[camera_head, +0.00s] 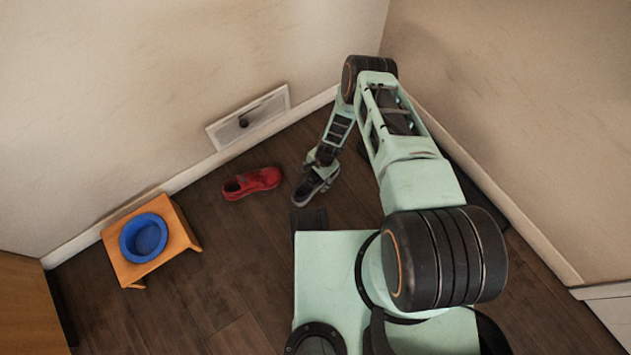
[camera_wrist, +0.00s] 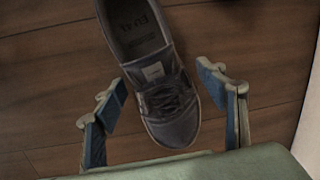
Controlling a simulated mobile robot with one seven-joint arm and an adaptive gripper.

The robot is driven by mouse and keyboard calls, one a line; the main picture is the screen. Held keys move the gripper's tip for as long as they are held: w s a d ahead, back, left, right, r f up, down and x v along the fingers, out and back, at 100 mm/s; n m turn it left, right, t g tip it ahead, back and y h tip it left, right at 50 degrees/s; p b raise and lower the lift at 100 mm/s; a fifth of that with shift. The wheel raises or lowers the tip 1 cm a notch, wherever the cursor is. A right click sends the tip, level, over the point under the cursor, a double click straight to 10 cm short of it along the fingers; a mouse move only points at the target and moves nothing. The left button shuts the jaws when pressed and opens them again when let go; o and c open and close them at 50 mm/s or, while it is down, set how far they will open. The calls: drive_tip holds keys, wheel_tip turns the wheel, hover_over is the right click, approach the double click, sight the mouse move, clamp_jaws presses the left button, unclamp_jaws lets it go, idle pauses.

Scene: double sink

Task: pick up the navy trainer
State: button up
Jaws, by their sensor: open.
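The navy trainer (camera_head: 309,190) lies on the floor under my gripper, near the corner of the walls. In the wrist view the dark trainer (camera_wrist: 165,88) stands upright on its sole, with its laces and toe toward my gripper and its opening farther off. My gripper (camera_wrist: 167,95) is open, with one finger on each side of the front of the shoe. Gaps of floor show between the shoe and both fingers. In the head view my gripper (camera_head: 322,175) covers part of the trainer.
A red shoe (camera_head: 252,183) lies to the left of the trainer. An orange stool (camera_head: 183,238) with a blue bowl (camera_head: 144,238) stands farther left. A white wall panel (camera_head: 248,117) is behind. Walls close in at the back and right; floor between the stool and my base is clear.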

drive_tip(key=c, duration=1.5)
drive_tip(key=shift+r, duration=0.1)
